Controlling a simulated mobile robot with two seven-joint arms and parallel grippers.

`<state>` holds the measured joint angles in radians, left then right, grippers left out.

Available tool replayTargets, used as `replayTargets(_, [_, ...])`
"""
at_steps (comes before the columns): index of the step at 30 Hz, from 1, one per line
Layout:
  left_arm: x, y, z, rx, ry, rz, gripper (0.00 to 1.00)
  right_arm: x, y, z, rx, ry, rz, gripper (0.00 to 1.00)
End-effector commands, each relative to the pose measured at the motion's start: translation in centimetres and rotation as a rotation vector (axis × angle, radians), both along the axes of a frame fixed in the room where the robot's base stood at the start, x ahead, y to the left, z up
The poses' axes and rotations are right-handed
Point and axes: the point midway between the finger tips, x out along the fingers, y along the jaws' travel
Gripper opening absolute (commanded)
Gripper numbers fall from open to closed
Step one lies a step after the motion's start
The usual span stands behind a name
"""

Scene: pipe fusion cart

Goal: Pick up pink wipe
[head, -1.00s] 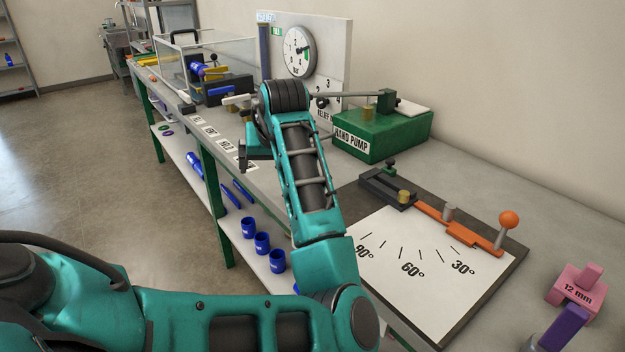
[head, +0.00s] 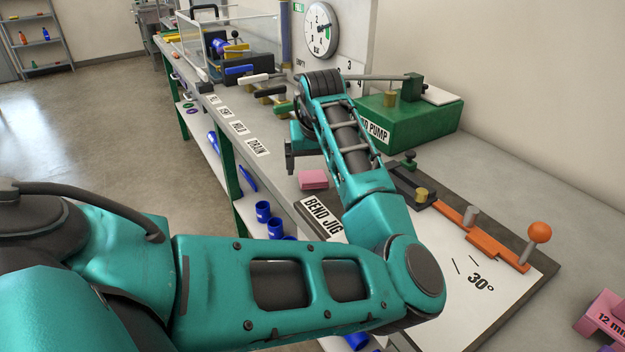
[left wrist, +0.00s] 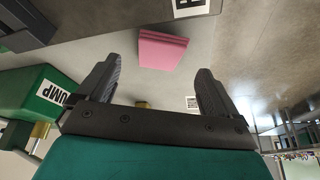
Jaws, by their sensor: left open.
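The pink wipe (head: 313,179), a small flat folded pad, lies on the bench top near the front edge, just beyond the bend jig label. It also shows in the left wrist view (left wrist: 163,50), ahead of the fingertips and roughly centred between them. My left gripper (head: 291,158) hangs over the bench just left of and beyond the wipe, partly hidden by my own arm. In the left wrist view its two dark fingers (left wrist: 159,70) are spread wide with nothing between them; the wipe is apart from them. My right gripper is in neither view.
The green hand pump (head: 405,122) stands behind my left arm. The bend jig (head: 480,248), with an orange lever, lies to the right. A pink 12 mm block (head: 606,318) is at the far right. Labels line the bench's front edge; blue fittings (head: 263,212) sit on the shelf below.

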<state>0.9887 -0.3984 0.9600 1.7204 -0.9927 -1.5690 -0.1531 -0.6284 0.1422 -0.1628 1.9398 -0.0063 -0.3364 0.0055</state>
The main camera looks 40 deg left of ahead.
Motion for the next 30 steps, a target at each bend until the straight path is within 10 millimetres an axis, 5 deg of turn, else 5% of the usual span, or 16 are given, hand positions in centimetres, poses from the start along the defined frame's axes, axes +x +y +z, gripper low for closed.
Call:
replayTargets(7, [1.0, 1.4, -3.4, 0.0, 0.002, -0.001, 0.94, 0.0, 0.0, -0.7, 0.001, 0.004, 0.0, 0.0])
replayTargets(17, [1.2, 1.6, -3.9, 0.0, 0.0, 0.001, 0.94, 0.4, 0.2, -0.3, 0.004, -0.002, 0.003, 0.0])
replayTargets(30, [1.1, 1.6, -3.9, 0.0, 0.0, 0.001, 0.52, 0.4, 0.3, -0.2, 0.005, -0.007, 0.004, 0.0])
